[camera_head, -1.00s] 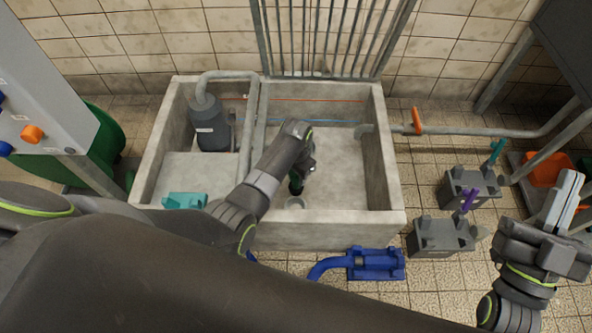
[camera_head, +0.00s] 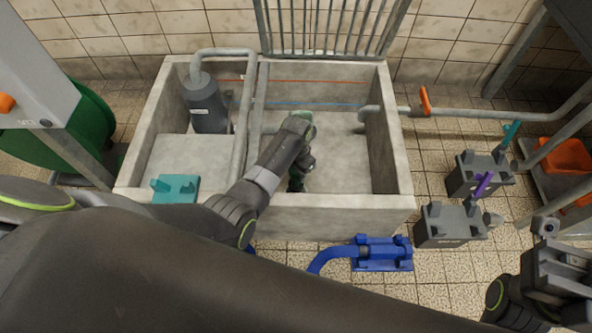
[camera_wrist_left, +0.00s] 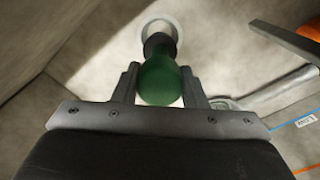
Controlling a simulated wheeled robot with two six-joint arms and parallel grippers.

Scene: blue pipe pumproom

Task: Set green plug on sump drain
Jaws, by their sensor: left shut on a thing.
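My left gripper (camera_head: 299,176) reaches down inside the concrete sump (camera_head: 335,206). In the left wrist view its fingers (camera_wrist_left: 160,88) are shut on the green plug (camera_wrist_left: 160,80), with the green rounded handle toward the camera and a dark lower part beyond it. The pale ring of the drain (camera_wrist_left: 165,20) shows just past the plug's dark end and is partly covered by it. I cannot tell whether plug and ring touch. In the head view the plug (camera_head: 295,184) is a small dark shape, and the drain is hidden. My right gripper (camera_head: 562,262) is at the lower right, its fingers unclear.
A grey pump (camera_head: 207,104) and pipe stand in the sump's left part. A teal bracket (camera_head: 175,188) sits on the front left rim. A blue pipe fitting (camera_head: 381,253) lies in front.

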